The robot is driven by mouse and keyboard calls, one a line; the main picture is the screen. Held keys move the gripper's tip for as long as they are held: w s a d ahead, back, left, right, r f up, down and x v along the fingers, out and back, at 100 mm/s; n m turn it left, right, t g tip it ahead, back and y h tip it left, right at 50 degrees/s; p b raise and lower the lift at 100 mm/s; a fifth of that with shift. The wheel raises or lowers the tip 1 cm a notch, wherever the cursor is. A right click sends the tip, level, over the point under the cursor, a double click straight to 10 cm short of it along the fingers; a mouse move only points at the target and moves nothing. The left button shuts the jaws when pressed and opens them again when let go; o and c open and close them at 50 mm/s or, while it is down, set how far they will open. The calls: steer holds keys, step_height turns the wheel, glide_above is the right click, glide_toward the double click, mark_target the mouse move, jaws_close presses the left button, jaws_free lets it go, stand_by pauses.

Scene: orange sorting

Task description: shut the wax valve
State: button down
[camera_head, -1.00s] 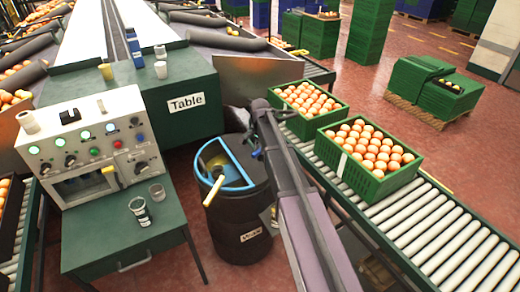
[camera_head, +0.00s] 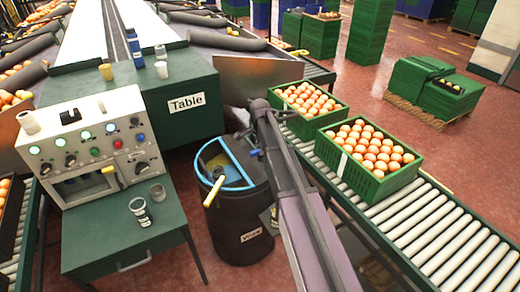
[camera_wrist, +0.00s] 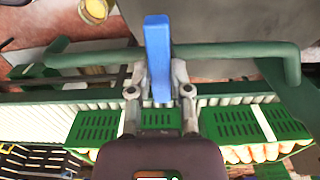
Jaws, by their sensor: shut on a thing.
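In the wrist view a blue lever (camera_wrist: 157,50), which looks like the wax valve's handle, stands between the two fingers of my gripper (camera_wrist: 159,88). The fingers are closed on its sides. The valve body below the lever is hidden. In the head view my arm reaches past the black wax drum (camera_head: 238,215), which bears a label and a blue half-ring rim (camera_head: 237,150). My gripper and the lever cannot be made out in the head view.
A green pipe (camera_wrist: 80,60) runs across the wrist view beside the lever. A control panel (camera_head: 90,150) and cups stand on the green table (camera_head: 110,235) at left.

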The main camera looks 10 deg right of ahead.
steer(key=c, duration=0.6)
jaws_free()
steer(key=shift+o, duration=0.2)
steer(key=shift+n, duration=0.4)
steer(key=shift+s+n, duration=0.1)
steer(key=shift+n, duration=1.4)
steer(key=shift+r+p, duration=0.25)
steer(key=shift+p, duration=0.05)
step_height(320, 180, up, 14)
steer(key=p, duration=1.4)
steer(key=s+r+n+p, duration=0.3)
steer(key=s+n, duration=0.2)
steer(key=s, duration=0.5)
steer(key=s+r+n+p, duration=0.4)
steer(key=s+n, duration=0.2)
steer(key=s, duration=0.5)
steer(key=shift+d, duration=0.3)
